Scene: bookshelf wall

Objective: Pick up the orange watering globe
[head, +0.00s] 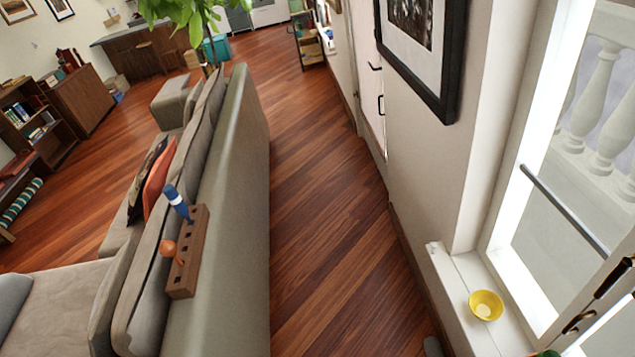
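The orange watering globe (169,248) is a small orange ball with a short stem pointing down and to the right. It is at a brown wooden block (187,262) with dark square holes, which rests along the top of the grey sofa's back. The stem's lower end meets the block, but I cannot tell how deep it sits in a hole. A blue object with a white band (178,203) stands tilted at the block's far end. My gripper is not in view, so its opening and anything in it cannot be seen.
The grey sofa (232,190) fills the left middle. A clear wooden floor aisle (325,200) runs between it and the right wall. A yellow bowl (486,305) sits on the white window sill (455,275). A plant (178,14) and low shelves (30,115) stand farther back.

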